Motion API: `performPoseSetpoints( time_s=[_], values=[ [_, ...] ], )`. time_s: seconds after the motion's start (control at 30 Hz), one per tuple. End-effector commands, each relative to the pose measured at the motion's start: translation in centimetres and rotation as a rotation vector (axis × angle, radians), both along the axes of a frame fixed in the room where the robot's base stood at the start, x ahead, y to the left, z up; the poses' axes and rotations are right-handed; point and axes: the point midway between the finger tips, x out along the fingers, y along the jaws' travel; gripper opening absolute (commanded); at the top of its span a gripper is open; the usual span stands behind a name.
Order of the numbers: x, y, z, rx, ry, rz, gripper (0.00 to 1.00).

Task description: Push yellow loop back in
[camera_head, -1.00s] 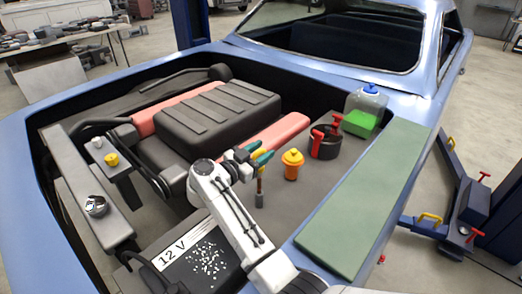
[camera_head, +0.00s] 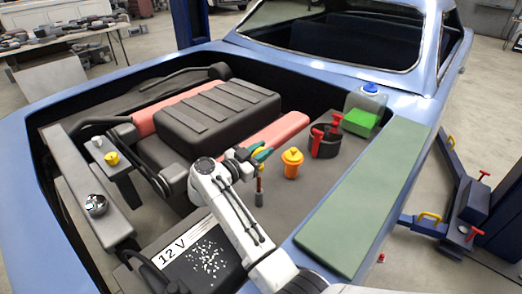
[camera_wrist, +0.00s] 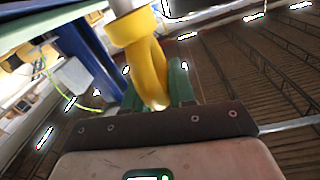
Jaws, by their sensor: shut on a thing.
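The yellow loop (camera_wrist: 150,72) is large in the wrist view, with a yellow collar and a pale shaft at its far end. My gripper (camera_wrist: 157,98) is shut on the loop, its green fingers on either side of it. In the head view my gripper (camera_head: 262,153) is over the right part of the engine bay. There the yellow loop (camera_head: 259,174) is a small patch just below the fingers, partly hidden by them. A thin upright stem (camera_head: 259,186) runs down from it to a grey tube end (camera_head: 259,200).
An orange-yellow capped pot (camera_head: 292,163) stands just right of my gripper. A black pot with red handles (camera_head: 326,142) and a green-filled tank with a blue cap (camera_head: 362,115) are farther right. The black engine cover (camera_head: 215,117) and battery (camera_head: 205,262) are left and in front.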

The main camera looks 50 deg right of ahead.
Motion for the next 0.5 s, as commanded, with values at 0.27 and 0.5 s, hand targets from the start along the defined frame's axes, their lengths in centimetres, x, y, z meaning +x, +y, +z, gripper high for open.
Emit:
performPoseSetpoints(
  time_s=[0.27, 0.5],
  values=[
    [0.5, 0.2, -2.0, -0.001, -0.004, 0.013, 0.0],
    [0.5, 0.2, -6.5, 0.002, -0.007, 0.013, 0.0]
  ],
)
